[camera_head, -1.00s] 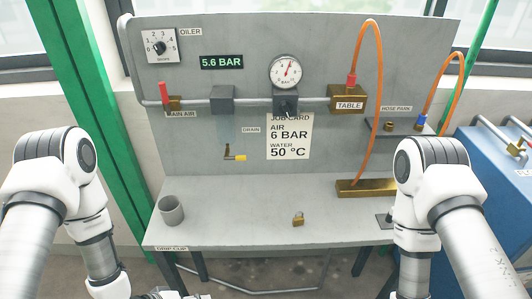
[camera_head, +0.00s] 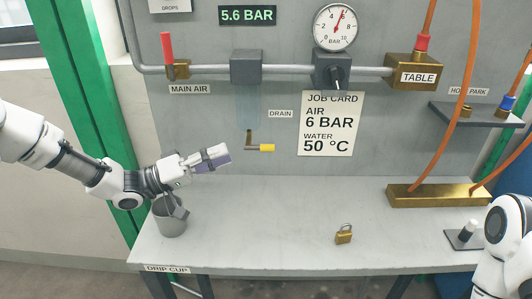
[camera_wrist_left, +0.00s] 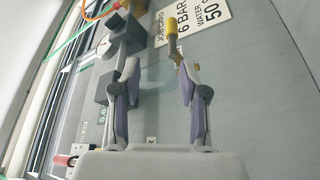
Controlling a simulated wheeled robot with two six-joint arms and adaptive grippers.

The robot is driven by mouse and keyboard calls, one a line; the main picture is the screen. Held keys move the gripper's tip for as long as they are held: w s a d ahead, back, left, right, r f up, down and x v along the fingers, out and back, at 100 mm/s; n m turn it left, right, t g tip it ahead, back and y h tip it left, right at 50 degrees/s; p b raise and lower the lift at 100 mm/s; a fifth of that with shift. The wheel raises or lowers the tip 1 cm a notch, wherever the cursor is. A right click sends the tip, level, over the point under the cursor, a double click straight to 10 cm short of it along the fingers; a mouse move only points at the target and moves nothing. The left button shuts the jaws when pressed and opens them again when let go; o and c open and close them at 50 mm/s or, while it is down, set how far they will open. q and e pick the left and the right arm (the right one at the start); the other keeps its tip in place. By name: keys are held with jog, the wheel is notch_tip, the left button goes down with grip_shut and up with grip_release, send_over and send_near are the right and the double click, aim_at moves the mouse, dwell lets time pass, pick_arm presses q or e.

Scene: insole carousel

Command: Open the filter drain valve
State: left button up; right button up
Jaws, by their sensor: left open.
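The drain valve (camera_head: 249,140) is a small brass fitting on the grey panel, with a yellow-tipped lever (camera_head: 266,148) pointing right, beside the DRAIN label (camera_head: 280,114). My left gripper (camera_head: 215,159) is left of the valve, above the bench and near the drip cup (camera_head: 171,220), apart from the valve. In the left wrist view my left gripper (camera_wrist_left: 157,70) is open and empty. There the yellow lever tip (camera_wrist_left: 173,27) shows beyond the fingertips, nearer the right-hand finger. My right arm shows at the right edge; its gripper is out of view.
Above are the red main air lever (camera_head: 167,47), the pipe and the gauge (camera_head: 335,27). The bench in front of the valve is clear.

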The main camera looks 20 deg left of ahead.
aim_at(265, 145)
pick_arm(q)
jog(key=x, duration=0.3)
jog(key=f+x, duration=0.1)
jog(key=x, duration=0.3)
jog(key=f+x, duration=0.1)
jog(key=x, duration=0.2)
jog(key=shift+w+d+b, duration=0.25)
jog(key=shift+d+b, duration=0.05)
jog(key=shift+d, duration=0.1)
grip_shut()
